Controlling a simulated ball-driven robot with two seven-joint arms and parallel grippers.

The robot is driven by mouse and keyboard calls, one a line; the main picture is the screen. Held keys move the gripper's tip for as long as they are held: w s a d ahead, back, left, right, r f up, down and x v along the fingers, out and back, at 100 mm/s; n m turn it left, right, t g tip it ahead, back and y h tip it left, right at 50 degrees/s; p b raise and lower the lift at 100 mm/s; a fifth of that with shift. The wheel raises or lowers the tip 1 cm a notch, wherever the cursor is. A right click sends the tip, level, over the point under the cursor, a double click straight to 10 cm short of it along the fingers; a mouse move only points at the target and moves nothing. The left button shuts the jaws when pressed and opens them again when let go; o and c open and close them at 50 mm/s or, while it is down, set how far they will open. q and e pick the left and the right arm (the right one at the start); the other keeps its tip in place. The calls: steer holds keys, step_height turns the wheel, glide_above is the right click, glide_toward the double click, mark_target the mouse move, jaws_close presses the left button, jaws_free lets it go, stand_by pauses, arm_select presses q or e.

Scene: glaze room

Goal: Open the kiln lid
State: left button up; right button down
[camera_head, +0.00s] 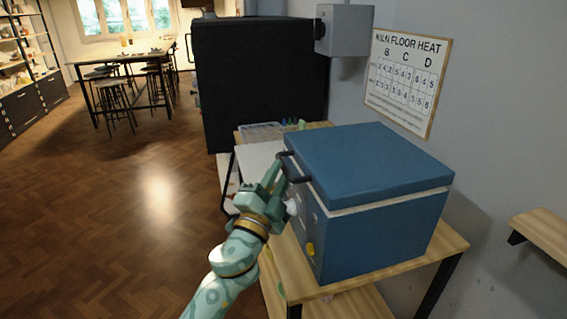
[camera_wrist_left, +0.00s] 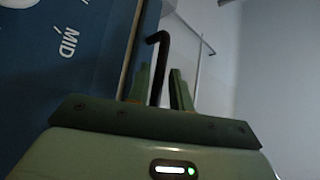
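The blue kiln (camera_head: 380,240) stands on a wooden table, its lid (camera_head: 365,160) lying flat and shut above a pale seam. A dark handle (camera_head: 291,167) sticks out from the lid's front left edge. My left gripper (camera_head: 279,174) is at this handle. In the left wrist view, the black handle bar (camera_wrist_left: 159,60) passes between the two fingers of my left gripper (camera_wrist_left: 160,82). The fingers are apart, with a gap beside the bar on the right; whether the left finger touches it I cannot tell. The right gripper is not in view.
The kiln's table (camera_head: 440,250) has a lower shelf. A large black cabinet (camera_head: 255,80) stands behind, and a wall chart (camera_head: 408,80) hangs behind the kiln. A wooden shelf (camera_head: 543,228) juts out at the right. The floor (camera_head: 130,210) at left is open.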

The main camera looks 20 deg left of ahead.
mark_target(284, 166)
arm_select(q)
steer(key=shift+x, duration=1.5)
